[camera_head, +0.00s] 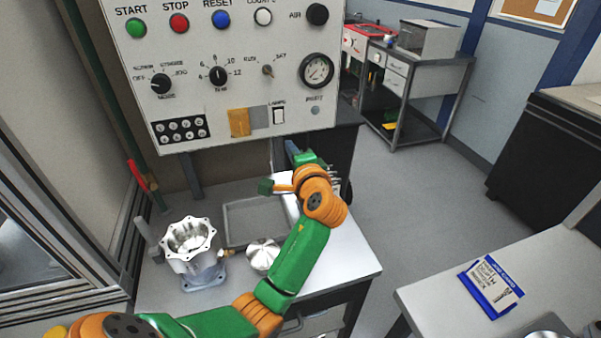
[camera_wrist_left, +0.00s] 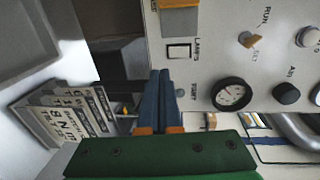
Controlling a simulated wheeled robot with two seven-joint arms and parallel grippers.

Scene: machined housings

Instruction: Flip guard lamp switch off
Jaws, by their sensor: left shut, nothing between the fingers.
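The lamp switch (camera_head: 278,115) is a small white rocker in a dark frame, under a LAMPS label low on the grey control panel (camera_head: 200,135). It also shows in the left wrist view (camera_wrist_left: 179,51). An amber flap (camera_head: 239,122) sits left of it, with a grey plate between them; I cannot tell whether this is its guard. My left gripper (camera_head: 290,144) is just below the panel's lower edge, below the switch and apart from it. Its blue fingers (camera_wrist_left: 161,76) are together and empty. The rocker's position is too small to tell. My right gripper is not in view.
A gauge (camera_head: 316,70), a selector toggle (camera_head: 267,70) and knobs share the panel. Below are a bench with a metal housing (camera_head: 190,250), a round metal part (camera_head: 263,254) and a grey tray (camera_head: 238,243).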

